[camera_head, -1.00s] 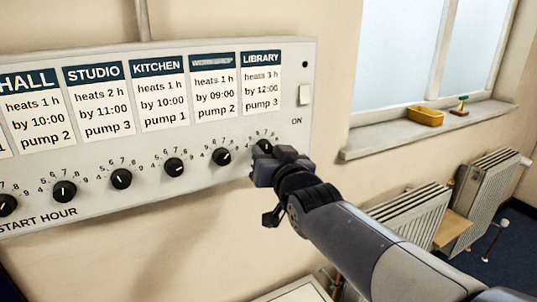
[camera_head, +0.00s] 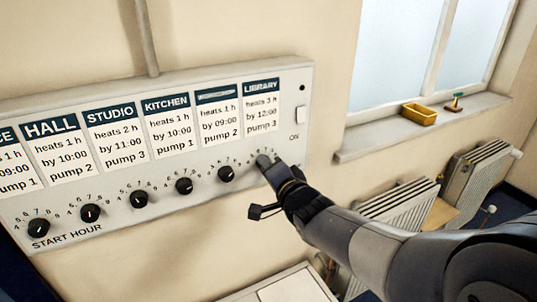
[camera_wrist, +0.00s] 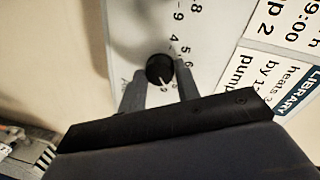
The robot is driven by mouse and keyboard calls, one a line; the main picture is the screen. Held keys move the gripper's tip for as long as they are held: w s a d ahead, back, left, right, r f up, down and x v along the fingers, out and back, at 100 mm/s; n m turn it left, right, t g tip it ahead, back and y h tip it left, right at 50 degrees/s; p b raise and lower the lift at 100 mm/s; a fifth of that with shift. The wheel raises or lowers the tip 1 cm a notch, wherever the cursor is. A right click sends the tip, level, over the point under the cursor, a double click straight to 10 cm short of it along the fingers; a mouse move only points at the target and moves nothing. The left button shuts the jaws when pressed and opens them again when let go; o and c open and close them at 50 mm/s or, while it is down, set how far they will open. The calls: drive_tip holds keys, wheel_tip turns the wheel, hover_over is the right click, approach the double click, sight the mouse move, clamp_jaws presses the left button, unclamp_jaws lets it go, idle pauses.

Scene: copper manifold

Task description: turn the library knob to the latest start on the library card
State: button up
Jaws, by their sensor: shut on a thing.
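The library card (camera_head: 262,118) is at the right end of the row of cards and reads heats 3 h, by 12:00, pump 3. It also shows in part in the wrist view (camera_wrist: 278,82). My gripper (camera_head: 268,162) is at the library knob below that card and mostly hides it in the head view. In the wrist view the black library knob (camera_wrist: 159,68) sits between the two fingers of my gripper (camera_wrist: 160,88), which are shut on it. Its white pointer mark points down and slightly right there. Part of its number scale is hidden by a finger.
Other start-hour knobs, such as the one beside it (camera_head: 226,174), line the panel to the left. A white switch (camera_head: 301,113) is at the panel's right end. A windowsill (camera_head: 440,128) with a yellow tray (camera_head: 419,113) and radiators (camera_head: 472,185) are to the right.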

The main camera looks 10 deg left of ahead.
drive_tip(key=shift+w+m+g+y+p, duration=0.1)
drive_tip(key=shift+m+g+y+p, duration=0.25)
drive_tip(key=shift+m+p, duration=1.55)
drive_tip(key=o, duration=1)
drive_tip(key=shift+d, duration=0.1)
drive_tip(key=v, duration=1)
drive_tip(key=shift+s+d+b, duration=0.2)
drive_tip(key=shift+s+b, duration=0.15)
drive_tip(key=shift+w+a, duration=0.1)
drive_tip(key=x, duration=1)
drive_tip(key=shift+w+a+p, duration=0.15)
drive_tip(key=shift+w+p, duration=0.1)
drive_tip(key=shift+p, duration=0.1)
